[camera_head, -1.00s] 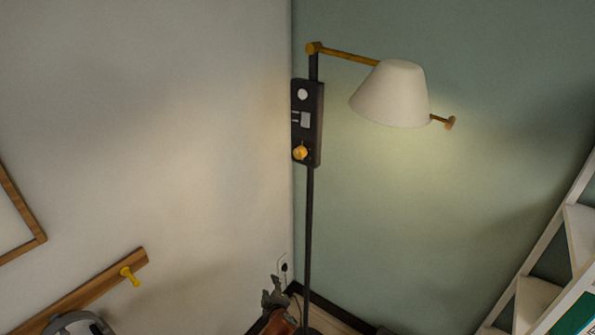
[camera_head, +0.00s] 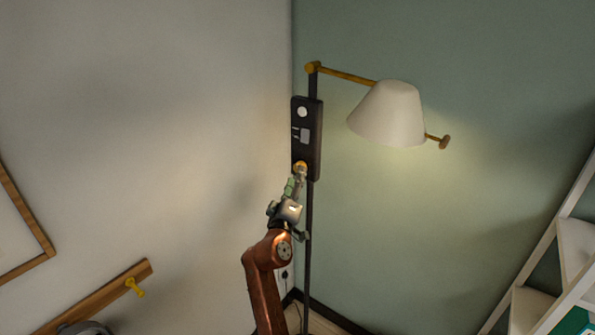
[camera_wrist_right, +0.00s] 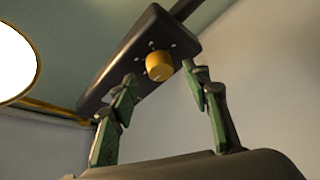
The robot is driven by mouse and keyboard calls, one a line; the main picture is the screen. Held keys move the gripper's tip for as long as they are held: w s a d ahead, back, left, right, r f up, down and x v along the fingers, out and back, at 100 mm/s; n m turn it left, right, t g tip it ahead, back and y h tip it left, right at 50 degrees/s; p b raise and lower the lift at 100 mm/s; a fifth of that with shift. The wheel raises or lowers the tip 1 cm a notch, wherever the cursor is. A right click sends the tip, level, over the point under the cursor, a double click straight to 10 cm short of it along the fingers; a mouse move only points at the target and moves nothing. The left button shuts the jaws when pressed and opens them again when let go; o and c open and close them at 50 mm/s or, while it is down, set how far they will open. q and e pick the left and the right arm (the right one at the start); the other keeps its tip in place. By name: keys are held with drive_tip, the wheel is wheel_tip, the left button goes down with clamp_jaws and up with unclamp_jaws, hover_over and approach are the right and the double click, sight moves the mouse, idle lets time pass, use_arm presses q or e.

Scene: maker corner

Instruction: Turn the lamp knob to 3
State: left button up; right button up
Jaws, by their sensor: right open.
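The floor lamp has a white shade (camera_head: 388,114) and a dark control panel (camera_head: 308,112) on its thin pole. The yellow lamp knob (camera_head: 301,166) sits low on the panel, partly covered by my right gripper (camera_head: 298,180) in the head view. In the right wrist view the knob (camera_wrist_right: 159,66) shows whole, with small pale marks around it on the panel (camera_wrist_right: 118,70). My right gripper (camera_wrist_right: 160,82) is open, its green-padded fingers to either side of the knob in the picture. I cannot tell whether they touch it. My left gripper is not in view.
White shelves (camera_head: 545,262) stand at the right. An outlet (camera_head: 285,277) is low in the corner. Space around the panel is clear.

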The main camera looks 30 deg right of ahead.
drive_tip(key=shift+p+x, duration=0.3)
drive_tip(key=shift+x, duration=1.3)
drive_tip(key=shift+c, duration=0.2)
drive_tip(key=shift+f, duration=0.1)
drive_tip(key=c, duration=1.1)
